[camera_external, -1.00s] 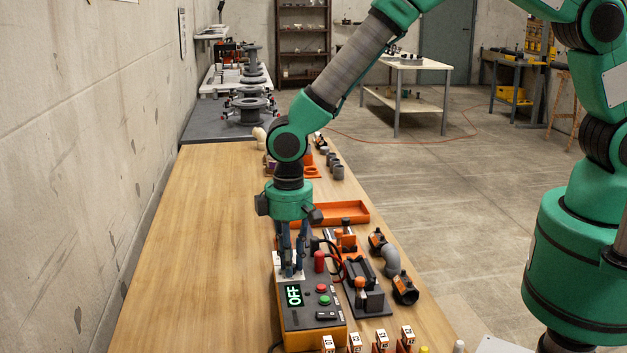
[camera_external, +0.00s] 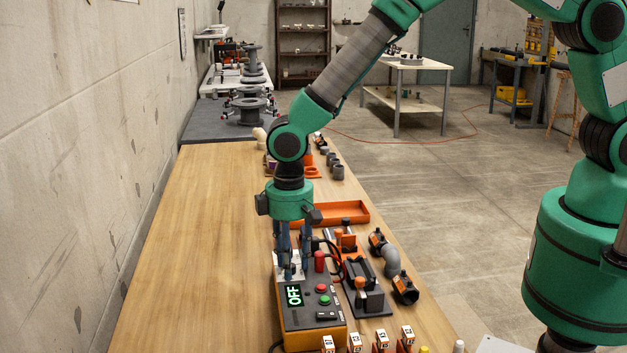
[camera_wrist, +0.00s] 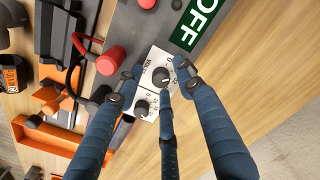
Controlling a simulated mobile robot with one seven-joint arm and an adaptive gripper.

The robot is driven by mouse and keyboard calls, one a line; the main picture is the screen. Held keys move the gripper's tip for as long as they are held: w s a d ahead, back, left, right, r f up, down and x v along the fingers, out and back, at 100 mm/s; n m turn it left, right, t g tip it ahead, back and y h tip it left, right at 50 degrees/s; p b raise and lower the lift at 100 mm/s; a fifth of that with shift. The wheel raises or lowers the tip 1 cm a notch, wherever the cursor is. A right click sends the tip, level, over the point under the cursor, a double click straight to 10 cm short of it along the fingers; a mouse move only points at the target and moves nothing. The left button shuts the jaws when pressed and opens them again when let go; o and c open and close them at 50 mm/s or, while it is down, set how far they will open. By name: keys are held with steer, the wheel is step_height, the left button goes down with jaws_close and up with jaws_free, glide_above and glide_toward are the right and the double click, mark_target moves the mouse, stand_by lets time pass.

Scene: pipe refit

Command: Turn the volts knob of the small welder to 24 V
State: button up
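The small welder (camera_external: 311,322) is a yellow and dark grey box at the near end of the wooden bench, its green display (camera_external: 293,295) reading OFF. In the wrist view its white dial plate (camera_wrist: 150,92) carries two black knobs. The upper knob (camera_wrist: 160,77) lies between my fingertips, and the lower knob (camera_wrist: 141,108) is beside them. My gripper (camera_external: 290,272) points down over the plate. In the wrist view my gripper (camera_wrist: 157,74) has its blue fingers spread around the upper knob, with gaps showing.
Red and green buttons and a red plug (camera_external: 319,262) with a cable stand close beside the plate. A black clamp fixture (camera_external: 372,300), pipe fittings and an orange tray (camera_external: 342,213) lie to the right and behind. The bench's left side (camera_external: 200,260) is clear.

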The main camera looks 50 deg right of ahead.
step_height(320, 180, up, 12)
stand_by(0.6)
steer(key=shift+f, duration=0.1)
stand_by(0.4)
steer(key=s+d+r+m+t, duration=0.1)
steer(key=s+d+r, duration=0.1)
steer(key=d+r, duration=1)
steer(key=s+d+r+m+t, duration=0.1)
steer(key=s+d+r, duration=0.2)
steer(key=d+r, duration=0.9)
steer(key=s+d+r+m+t, duration=0.1)
steer(key=s+d+r, duration=0.2)
steer(key=s+d, duration=0.7)
steer(key=s+d+r+m+t, duration=0.2)
steer(key=s+d+r, duration=0.2)
steer(key=s+d, duration=0.5)
steer(key=shift+s+d+t, duration=0.3)
steer(key=shift+s+d, duration=0.05)
steer(key=shift+s, duration=1.9)
